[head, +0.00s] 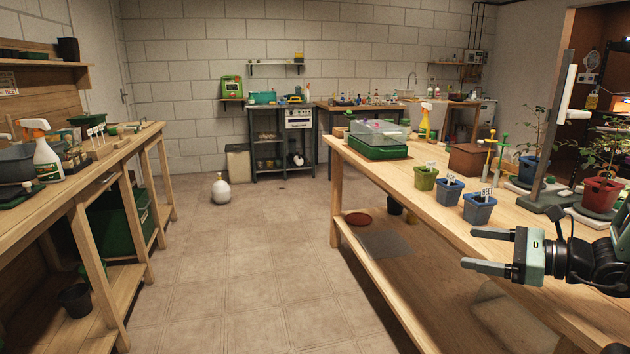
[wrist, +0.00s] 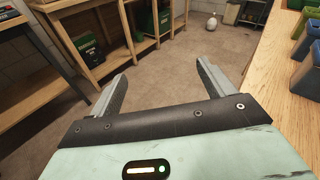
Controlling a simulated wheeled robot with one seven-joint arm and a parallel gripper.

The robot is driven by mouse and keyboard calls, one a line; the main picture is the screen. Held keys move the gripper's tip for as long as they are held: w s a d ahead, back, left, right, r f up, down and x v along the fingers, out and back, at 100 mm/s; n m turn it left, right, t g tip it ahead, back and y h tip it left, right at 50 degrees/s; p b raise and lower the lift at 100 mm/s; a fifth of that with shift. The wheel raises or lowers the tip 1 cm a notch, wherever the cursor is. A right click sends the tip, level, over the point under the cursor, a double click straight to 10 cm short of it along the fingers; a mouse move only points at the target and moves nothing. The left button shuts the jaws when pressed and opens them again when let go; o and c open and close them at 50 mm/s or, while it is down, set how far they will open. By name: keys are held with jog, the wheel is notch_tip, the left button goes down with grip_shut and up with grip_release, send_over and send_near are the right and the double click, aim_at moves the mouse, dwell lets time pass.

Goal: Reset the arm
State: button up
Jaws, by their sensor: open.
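My gripper (head: 482,250) is at the right of the head view, beside the front edge of the right wooden bench (head: 400,180). Its two fingers are apart with nothing between them, and they point left over the aisle. In the wrist view my gripper (wrist: 160,82) is also open and empty, with the floor showing between the fingers. My arm reaches in from the right edge of the head view.
Labelled green and blue pots (head: 449,191) stand near the bench's front edge, close to my gripper. A covered green tray (head: 380,148) sits farther back. A left bench (head: 110,150) holds a spray bottle (head: 46,160). The tiled aisle (head: 240,260) is open, with a white round bottle (head: 221,190) farther back.

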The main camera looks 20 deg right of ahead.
jog(key=s+a+f+n+g+y, duration=0.1)
jog(key=s+a+n+g, duration=0.1)
jog(key=a+n+g, duration=0.7)
jog(key=s+a+n+g+y, duration=0.15)
jog(key=a+n+g, duration=0.3)
jog(key=a, duration=0.85)
jog(key=s+a+n+h, duration=1.1)
jog(key=s+a+n, duration=0.15)
jog(key=n, duration=0.85)
notch_tip(320, 180, up, 16)
jog(key=w+p, duration=0.1)
jog(key=p, duration=1.4)
jog(key=shift+a+n+p, duration=0.35)
jog(key=shift+a, duration=0.1)
jog(key=shift+f, duration=0.15)
